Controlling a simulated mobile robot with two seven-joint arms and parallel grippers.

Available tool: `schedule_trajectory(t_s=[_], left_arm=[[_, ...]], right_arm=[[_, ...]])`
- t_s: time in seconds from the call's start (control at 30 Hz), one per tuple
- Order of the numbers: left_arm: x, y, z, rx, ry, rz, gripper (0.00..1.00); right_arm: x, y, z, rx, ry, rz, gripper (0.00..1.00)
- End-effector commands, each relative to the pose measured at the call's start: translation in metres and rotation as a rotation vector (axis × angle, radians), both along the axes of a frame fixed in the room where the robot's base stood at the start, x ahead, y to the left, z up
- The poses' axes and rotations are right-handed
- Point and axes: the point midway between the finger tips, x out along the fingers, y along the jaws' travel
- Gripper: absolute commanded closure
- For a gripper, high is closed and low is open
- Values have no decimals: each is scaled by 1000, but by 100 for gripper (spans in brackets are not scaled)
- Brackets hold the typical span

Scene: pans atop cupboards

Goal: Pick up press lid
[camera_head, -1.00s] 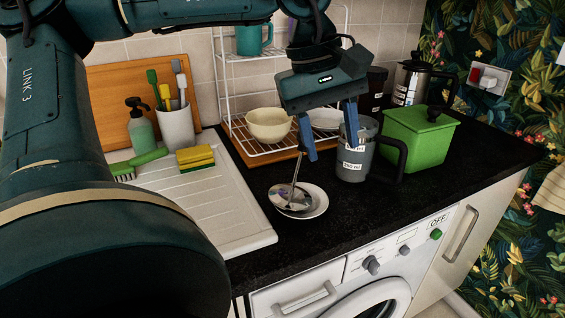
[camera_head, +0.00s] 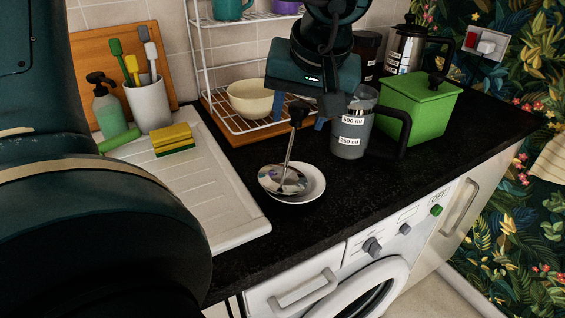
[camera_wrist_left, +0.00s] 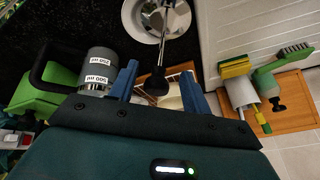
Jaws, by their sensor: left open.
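The press lid (camera_head: 285,180) is a shiny metal disc with a thin rod and a black knob. It leans with its disc on a white saucer (camera_head: 312,188) and its rod pointing up. My left gripper (camera_head: 315,121) is open close to the knob, with its fingers partly hidden in the head view. In the left wrist view the knob of the press lid (camera_wrist_left: 158,84) appears between the two blue fingers of my left gripper (camera_wrist_left: 157,76), with gaps on both sides. Whether the knob lies fully within the fingers' depth is unclear. My right gripper is not in view.
A grey measuring press jug (camera_head: 350,140) stands right of the gripper, beside a green box (camera_head: 415,112). A wire rack with a cream bowl (camera_head: 250,98) is behind. The draining board (camera_head: 205,190) with a sponge (camera_head: 173,139) is left. The front black counter (camera_head: 350,205) is clear.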

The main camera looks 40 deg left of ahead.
Motion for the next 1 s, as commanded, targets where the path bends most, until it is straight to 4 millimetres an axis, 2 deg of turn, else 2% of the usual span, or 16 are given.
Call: schedule_trajectory(t_s=[0.17,0.4,0.7,1.0], left_arm=[[4,7,-13,-3,3,2,52],[13,21,-43,-3,2,1,52],[14,23,-48,-2,-1,0,52],[14,23,-48,-2,-1,0,75]], right_arm=[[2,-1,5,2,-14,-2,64],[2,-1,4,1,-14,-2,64],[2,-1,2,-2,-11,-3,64],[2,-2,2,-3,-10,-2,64]])
